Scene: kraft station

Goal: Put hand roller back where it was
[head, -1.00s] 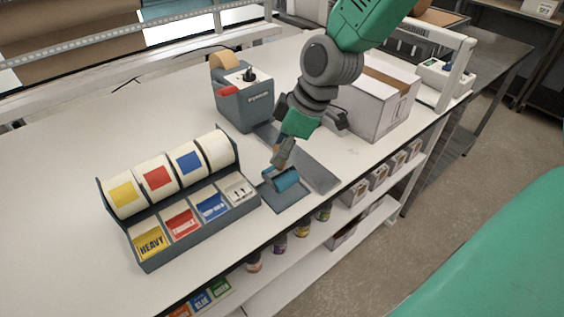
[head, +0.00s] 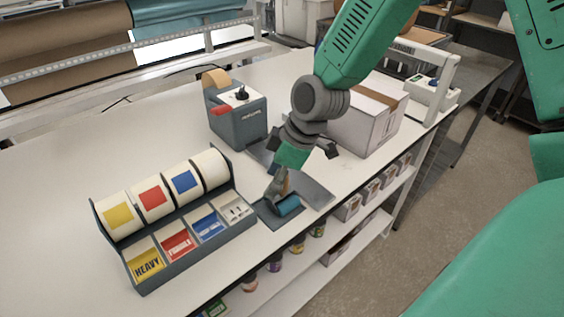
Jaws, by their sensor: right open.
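The hand roller, with a blue cylinder (head: 288,205) and a grey and brown handle part above it, is at the dark pad (head: 267,214) near the table's front edge. It appears to rest on the pad, with the handle side tilted up. My right gripper (head: 298,153) is just above the handle, pointing down, with its dark fingers spread to either side. It is open, and its green part hides the top of the handle. Whether a finger still touches the handle cannot be told. My left gripper is not in view.
A label dispenser (head: 188,232) with several rolls stands left of the pad. A tape dispenser (head: 238,125) stands behind the gripper. A closed carton (head: 365,120) is right of my wrist. A flat grey plate (head: 312,192) lies beside the pad. The table's left back is clear.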

